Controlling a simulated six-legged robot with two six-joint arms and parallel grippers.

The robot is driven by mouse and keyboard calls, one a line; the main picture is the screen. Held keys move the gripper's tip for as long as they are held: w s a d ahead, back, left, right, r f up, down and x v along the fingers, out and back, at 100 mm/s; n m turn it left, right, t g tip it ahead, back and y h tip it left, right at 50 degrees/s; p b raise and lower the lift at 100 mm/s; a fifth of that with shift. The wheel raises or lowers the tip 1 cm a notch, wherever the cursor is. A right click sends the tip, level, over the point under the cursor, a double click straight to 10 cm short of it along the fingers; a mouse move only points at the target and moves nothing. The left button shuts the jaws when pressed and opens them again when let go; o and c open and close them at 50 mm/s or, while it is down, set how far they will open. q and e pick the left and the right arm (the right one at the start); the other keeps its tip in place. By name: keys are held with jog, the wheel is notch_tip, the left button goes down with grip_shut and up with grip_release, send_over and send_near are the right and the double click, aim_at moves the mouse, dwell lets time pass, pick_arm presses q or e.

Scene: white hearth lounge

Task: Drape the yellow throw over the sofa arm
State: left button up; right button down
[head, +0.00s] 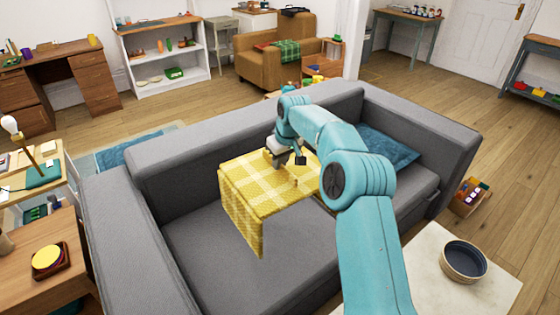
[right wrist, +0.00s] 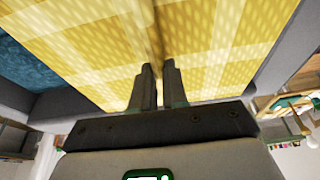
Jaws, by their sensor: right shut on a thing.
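The yellow checked throw (head: 250,185) is spread out above the grey sofa's seat, with its near edge hanging down. Whether the hanging edge touches the seat cannot be told. My right gripper (head: 285,158) is shut on the throw; in the right wrist view, the fingers (right wrist: 157,85) are close together against the yellow cloth (right wrist: 90,75). The sofa's left arm (head: 128,245) is bare, and the throw is to the right of it. The sofa's right arm (head: 425,125) is also bare. My left gripper is not in view.
A blue cushion (head: 388,150) lies at the right end of the sofa. The sofa back (head: 215,135) runs behind the throw. A pale table with a dark bowl (head: 463,261) stands at front right. A wooden side table (head: 30,285) stands left of the sofa.

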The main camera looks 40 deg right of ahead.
notch_tip(320, 180, up, 14)
jog(key=p, duration=1.2)
jog(key=shift+p, duration=0.4)
jog(key=shift+r, duration=0.1)
